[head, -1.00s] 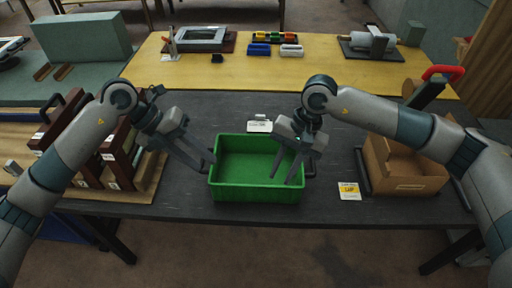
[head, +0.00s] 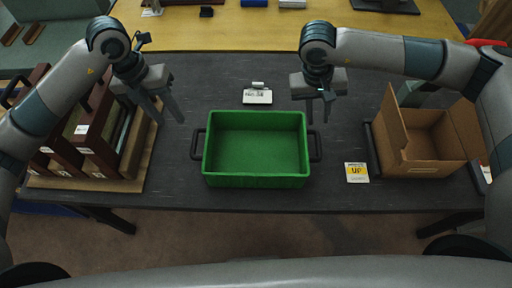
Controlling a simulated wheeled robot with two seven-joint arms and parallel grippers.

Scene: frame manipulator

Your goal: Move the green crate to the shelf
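The green crate (head: 256,181) sits empty on the dark table (head: 230,80), with a black handle on its left and right sides. My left gripper (head: 168,122) is up and to the left of the crate, apart from its left handle, with its fingers spread and nothing between them. My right gripper (head: 318,118) is above and behind the crate's right back corner, seen nearly edge-on. It appears apart from the right handle, and its finger gap is hard to judge. I cannot identify the shelf in this view.
Dark red binders (head: 92,140) stand on a wooden board at the left. An open cardboard box (head: 425,150) is at the right, beside a yellow-and-white card (head: 356,172). A yellow table (head: 265,30) is further back.

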